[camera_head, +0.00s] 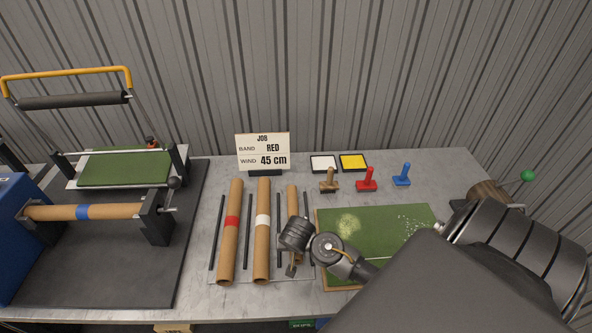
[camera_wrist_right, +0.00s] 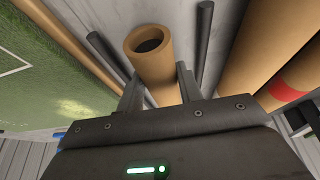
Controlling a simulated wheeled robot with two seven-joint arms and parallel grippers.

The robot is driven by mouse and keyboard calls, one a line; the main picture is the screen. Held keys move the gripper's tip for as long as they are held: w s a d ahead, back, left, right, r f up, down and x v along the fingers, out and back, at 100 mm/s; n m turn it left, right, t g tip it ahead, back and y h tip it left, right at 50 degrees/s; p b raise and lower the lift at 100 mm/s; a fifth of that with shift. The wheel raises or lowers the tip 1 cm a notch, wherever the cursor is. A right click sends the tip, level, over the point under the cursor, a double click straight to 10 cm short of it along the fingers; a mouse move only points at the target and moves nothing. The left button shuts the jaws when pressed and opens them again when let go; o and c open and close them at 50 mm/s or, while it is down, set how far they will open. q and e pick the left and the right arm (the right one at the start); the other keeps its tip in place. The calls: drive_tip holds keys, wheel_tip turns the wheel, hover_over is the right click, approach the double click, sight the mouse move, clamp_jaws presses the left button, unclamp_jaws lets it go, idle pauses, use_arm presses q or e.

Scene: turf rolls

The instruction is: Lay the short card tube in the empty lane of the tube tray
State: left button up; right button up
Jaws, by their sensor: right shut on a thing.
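The short card tube (camera_head: 292,198) is plain brown and lies lengthwise over the right lane of the tube tray (camera_head: 232,281), partly hidden by my right arm. My right gripper (camera_head: 291,269) is shut on it; in the right wrist view the fingers (camera_wrist_right: 158,88) sit on either side of the tube (camera_wrist_right: 150,65), whose open end faces up the picture. A dark divider rod shows on each side of the tube. I cannot tell whether the tube touches the tray floor. A red-banded tube (camera_head: 229,240) and a white-banded tube (camera_head: 262,240) lie in the other lanes. My left gripper is not in view.
A green turf board (camera_head: 385,222) lies right of the tray, under my right arm. Stamps and ink pads (camera_head: 353,162) stand behind it. A job sign (camera_head: 262,150) stands behind the tray. A winding stand with a blue-banded tube (camera_head: 100,211) is at left.

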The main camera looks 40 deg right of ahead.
drive_tip(key=o, duration=1.1)
drive_tip(key=shift+r, duration=0.15)
drive_tip(key=b+v, duration=0.1)
drive_tip(key=v, duration=0.9)
drive_tip(key=shift+s+a+r+b, duration=0.1)
drive_tip(key=shift+s+r+b, duration=0.1)
drive_tip(key=shift+r+b, duration=0.1)
